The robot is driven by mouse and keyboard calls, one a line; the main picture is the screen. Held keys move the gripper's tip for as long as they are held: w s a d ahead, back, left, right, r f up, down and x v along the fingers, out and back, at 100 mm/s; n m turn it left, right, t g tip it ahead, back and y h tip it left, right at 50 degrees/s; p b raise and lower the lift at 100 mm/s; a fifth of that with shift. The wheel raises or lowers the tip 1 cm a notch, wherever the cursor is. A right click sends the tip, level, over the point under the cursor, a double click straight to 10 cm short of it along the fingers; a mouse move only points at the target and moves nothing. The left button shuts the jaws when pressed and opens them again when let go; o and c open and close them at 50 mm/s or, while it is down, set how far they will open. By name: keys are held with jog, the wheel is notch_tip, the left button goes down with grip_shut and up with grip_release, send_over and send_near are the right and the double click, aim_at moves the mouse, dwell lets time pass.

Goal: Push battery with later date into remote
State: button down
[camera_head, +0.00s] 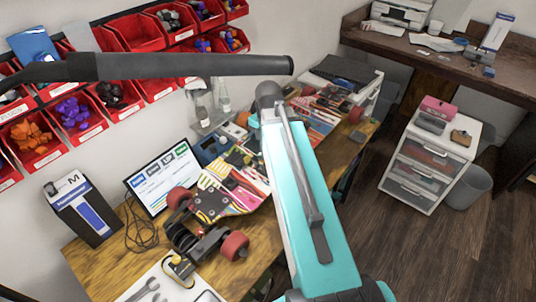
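I cannot make out a remote or any battery clearly in the head view, and no date can be read. A small yellow-and-black item (181,267) lies at the near edge of the wooden workbench (85,262), too small to identify. My teal arm link rises through the middle of the view and covers part of the bench. My gripper does not show.
A skateboard with red wheels (225,195) and a screen (164,177) occupy the workbench, beside a blue-and-black box (85,211). Red bins (131,32) hang on the wall. A white drawer unit (429,157) stands right, below a dark counter (455,67). Wood floor (450,245) is open.

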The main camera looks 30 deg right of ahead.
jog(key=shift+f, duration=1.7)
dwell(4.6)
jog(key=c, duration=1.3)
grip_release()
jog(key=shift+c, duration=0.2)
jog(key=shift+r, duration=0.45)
